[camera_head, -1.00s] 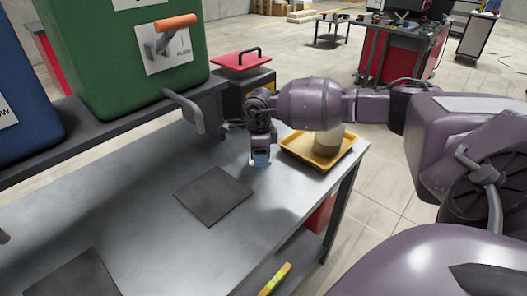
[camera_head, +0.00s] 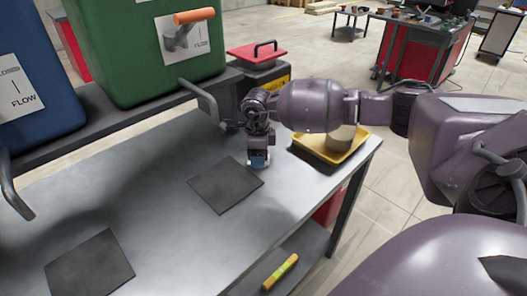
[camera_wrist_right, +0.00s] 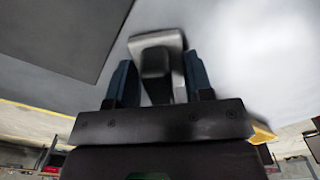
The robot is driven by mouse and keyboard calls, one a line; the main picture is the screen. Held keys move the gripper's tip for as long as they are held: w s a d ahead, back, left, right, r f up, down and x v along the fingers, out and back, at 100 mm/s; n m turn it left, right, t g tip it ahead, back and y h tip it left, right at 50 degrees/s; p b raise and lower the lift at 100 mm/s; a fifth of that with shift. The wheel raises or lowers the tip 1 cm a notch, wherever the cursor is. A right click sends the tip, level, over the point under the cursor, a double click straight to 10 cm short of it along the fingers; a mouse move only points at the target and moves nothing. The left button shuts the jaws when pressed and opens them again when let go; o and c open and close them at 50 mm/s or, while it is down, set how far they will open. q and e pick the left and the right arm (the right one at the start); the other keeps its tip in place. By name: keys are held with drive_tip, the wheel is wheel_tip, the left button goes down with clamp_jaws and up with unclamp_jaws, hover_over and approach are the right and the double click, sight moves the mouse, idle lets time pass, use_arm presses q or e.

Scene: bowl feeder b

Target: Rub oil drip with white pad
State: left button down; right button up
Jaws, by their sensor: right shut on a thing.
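My right gripper (camera_head: 259,160) is low over the grey metal bench (camera_head: 150,195), just beyond the right corner of a dark square mat. In the right wrist view, its two blue fingers (camera_wrist_right: 160,85) stand on either side of a pale grey-white block with a dark middle (camera_wrist_right: 158,42), probably the white pad, and are shut on it. The block seems at or close to the bench top; contact cannot be told. I cannot make out an oil drip in either view. My left gripper is not in view.
Dark square mats lie on the bench, one near the gripper (camera_head: 226,185) and one front left (camera_head: 90,268). A yellow tray (camera_head: 357,143) with a pale round thing is at the right edge. Green (camera_head: 115,50) and blue (camera_head: 35,75) containers with spouts stand on the back shelf.

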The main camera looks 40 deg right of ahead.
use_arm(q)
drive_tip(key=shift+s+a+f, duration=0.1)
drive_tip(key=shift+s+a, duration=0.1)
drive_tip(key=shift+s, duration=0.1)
use_arm(e)
drive_tip(key=shift+f, duration=0.1)
